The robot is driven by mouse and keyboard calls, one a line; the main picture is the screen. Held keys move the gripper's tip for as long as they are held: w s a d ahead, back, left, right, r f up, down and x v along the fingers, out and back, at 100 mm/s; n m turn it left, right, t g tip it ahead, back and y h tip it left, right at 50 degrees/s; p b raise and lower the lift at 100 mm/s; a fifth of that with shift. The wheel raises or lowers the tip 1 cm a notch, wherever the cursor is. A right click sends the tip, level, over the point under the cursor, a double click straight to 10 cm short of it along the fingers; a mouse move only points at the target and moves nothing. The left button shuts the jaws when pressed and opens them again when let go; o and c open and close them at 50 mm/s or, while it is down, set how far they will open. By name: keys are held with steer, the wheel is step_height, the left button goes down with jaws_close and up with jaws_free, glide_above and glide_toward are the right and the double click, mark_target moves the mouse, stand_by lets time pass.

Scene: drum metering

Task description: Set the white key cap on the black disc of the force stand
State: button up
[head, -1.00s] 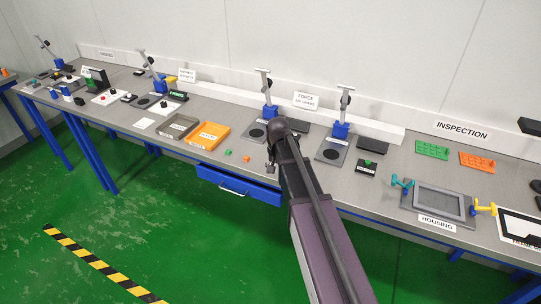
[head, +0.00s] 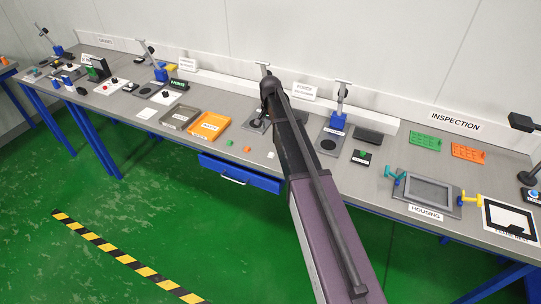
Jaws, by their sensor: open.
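A small white block that looks like the key cap (head: 271,155) lies on the bench near its front edge, right of the orange block. The force area has two stands. The black disc of the left force stand (head: 256,123) shows beside my arm, partly covered. The right force stand (head: 338,122) has its own black disc (head: 328,143) in clear view. My gripper (head: 263,114) is open and appears near the left stand's plate, behind the key cap and apart from it. Its fingers are small and dark, and much of the left stand is hidden by my arm.
A green block (head: 229,142) and an orange block (head: 247,149) lie left of the key cap. Grey (head: 181,117) and orange (head: 209,126) trays stand further left. A small black box with a green button (head: 361,157) and the housing fixture (head: 427,194) are to the right.

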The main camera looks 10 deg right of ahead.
steer(key=shift+f, duration=0.1)
steer(key=b, duration=0.9)
glide_above(271, 154)
step_height(271, 154, down, 8)
steer(key=shift+a+f, duration=0.1)
steer(key=shift+f, duration=0.15)
steer(key=shift+f, duration=0.1)
steer(key=shift+w+f+b, duration=0.1)
steer(key=shift+f+b, duration=2.3)
steer(key=shift+f, duration=0.1)
steer(key=c, duration=0.9)
steer(key=shift+r, duration=0.15)
